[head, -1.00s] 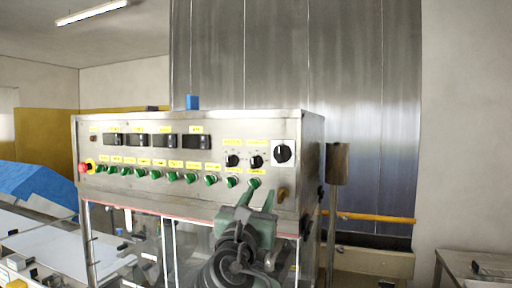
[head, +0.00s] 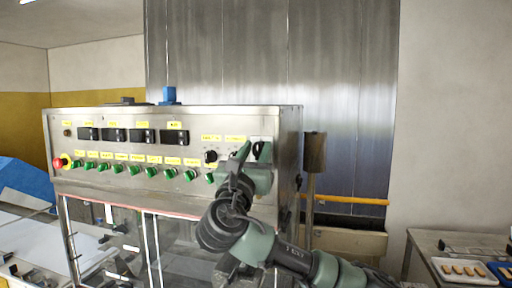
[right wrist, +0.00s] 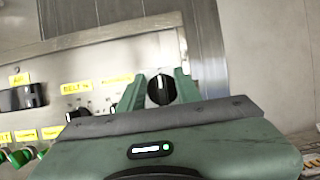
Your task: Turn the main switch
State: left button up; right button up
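The main switch (head: 259,150) is a black rotary knob on a pale square plate at the right end of the steel control panel (head: 222,119). In the right wrist view the black knob (right wrist: 161,89) with a white mark shows between the two green fingers. My right gripper (head: 254,154) is in front of the knob, partly covering it in the head view. Its fingers (right wrist: 159,82) are apart, one on each side of the knob as seen from the wrist. I cannot tell whether they touch it. My left gripper is not in view.
Smaller black knobs (head: 211,157) and a row of green buttons (head: 169,172) lie left of the switch. A red emergency button (head: 58,163) is at the far left. A post (head: 313,155) stands right of the machine. A table with trays (head: 462,271) is at lower right.

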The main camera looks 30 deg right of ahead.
grip_shut()
jog(key=shift+f, duration=0.1)
